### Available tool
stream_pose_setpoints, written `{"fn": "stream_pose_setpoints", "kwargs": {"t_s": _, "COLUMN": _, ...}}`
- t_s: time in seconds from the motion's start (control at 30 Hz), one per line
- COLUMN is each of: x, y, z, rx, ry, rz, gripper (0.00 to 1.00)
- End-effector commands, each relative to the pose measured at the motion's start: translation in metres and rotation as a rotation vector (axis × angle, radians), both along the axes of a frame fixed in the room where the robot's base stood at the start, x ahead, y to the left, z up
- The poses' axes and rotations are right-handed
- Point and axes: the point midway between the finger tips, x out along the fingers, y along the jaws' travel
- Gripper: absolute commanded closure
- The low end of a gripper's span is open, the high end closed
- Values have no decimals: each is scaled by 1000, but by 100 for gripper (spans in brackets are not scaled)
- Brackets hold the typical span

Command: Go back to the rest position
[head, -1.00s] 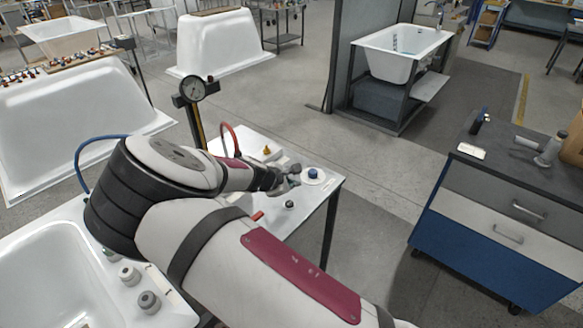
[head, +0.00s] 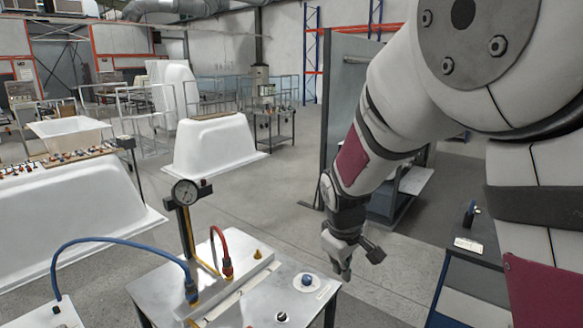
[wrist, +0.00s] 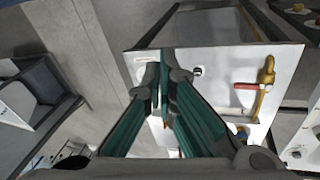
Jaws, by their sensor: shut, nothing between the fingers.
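My gripper (head: 342,268) hangs at the end of my raised arm in the head view, pointing down near the right edge of the metal work table (head: 160,290). In the wrist view my gripper (wrist: 164,85) has its green fingers closed together with nothing between them. The table (wrist: 290,60) lies below the fingers in that view. A round white piece with a blue knob (head: 307,281) sits on the table, left of and apart from my gripper.
A dial gauge (head: 186,193) on a post, a red hose (head: 226,255) and a blue hose (head: 120,240) stand at the table. A dark-topped cabinet (head: 475,265) is at right. White tub shells (head: 215,145) stand behind. Open floor (head: 270,205) lies between.

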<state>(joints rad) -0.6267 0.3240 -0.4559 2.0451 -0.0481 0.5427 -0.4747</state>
Motion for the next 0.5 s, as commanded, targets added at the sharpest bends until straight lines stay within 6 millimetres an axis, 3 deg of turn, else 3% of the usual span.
{"fn": "stream_pose_setpoints", "kwargs": {"t_s": 0.03, "x": -10, "y": -8, "z": 17, "rx": 46, "ry": -9, "rz": -46, "gripper": 100}}
{"fn": "stream_pose_setpoints", "kwargs": {"t_s": 0.2, "x": -49, "y": -28, "z": 60, "rx": 166, "ry": -30, "rz": -179, "gripper": 100}}
{"fn": "stream_pose_setpoints", "kwargs": {"t_s": 0.5, "x": -132, "y": -56, "z": 121, "rx": 315, "ry": -94, "rz": -384, "gripper": 100}}
